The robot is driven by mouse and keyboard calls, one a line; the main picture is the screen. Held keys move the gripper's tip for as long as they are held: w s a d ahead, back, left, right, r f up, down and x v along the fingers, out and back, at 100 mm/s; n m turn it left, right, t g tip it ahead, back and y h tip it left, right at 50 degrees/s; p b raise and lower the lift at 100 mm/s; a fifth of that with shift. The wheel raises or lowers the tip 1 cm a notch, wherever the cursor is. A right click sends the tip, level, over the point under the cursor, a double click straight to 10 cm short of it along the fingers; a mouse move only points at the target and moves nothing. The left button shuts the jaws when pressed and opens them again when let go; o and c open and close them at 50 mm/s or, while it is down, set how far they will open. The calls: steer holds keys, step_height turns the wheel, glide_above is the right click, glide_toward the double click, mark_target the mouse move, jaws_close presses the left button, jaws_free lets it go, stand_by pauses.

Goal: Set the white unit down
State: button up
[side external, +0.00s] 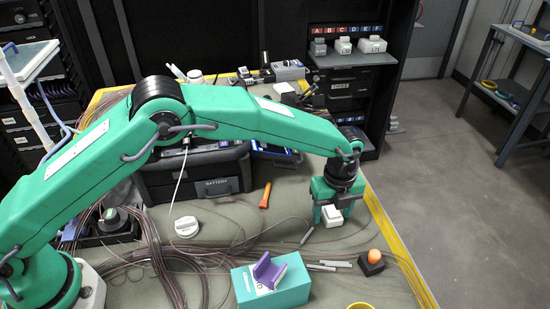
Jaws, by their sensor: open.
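My gripper (333,203) is at the right side of the bench, pointing down with its green fingers open. A small white block-shaped unit (332,216) is at the fingertips, partly covered by them. It looks upright and low over the bench mat or resting on it; I cannot tell whether its base touches. The bench mat (335,245) is grey-green and bare just below the unit.
A black box with an orange ball (375,256) and a teal box with a purple holder (275,280) stand in front. A white round knob (186,226), an orange tool (265,195) and loose fibres lie left. A yellow edge (385,225) borders the bench. Similar white units (343,46) sit on the rear rack.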

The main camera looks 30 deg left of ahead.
mark_target(331, 210)
steer(key=shift+r, duration=0.15)
step_height(331, 210, up, 12)
stand_by(0.7)
stand_by(0.5)
steer(key=s+a+r+n+t, duration=0.1)
steer(key=s+a+r+n, duration=0.4)
steer(key=a+r, duration=0.4)
steer(key=s+a+r+n+t, duration=0.1)
steer(key=s+a+r+n, duration=0.2)
steer(key=a+r+n, duration=0.6)
steer(key=s+a+f+n+t, duration=0.1)
steer(key=s+a+f+n, duration=0.2)
steer(key=s+a+n, duration=0.3)
steer(key=s+a+f+n+t, duration=0.2)
steer(key=s+a+n, duration=0.5)
steer(key=s+a, duration=0.3)
steer(key=s, duration=0.3)
steer(key=shift+s+a+f+t, duration=0.2)
steer(key=shift+f+t, duration=0.1)
steer(key=shift+f, duration=0.1)
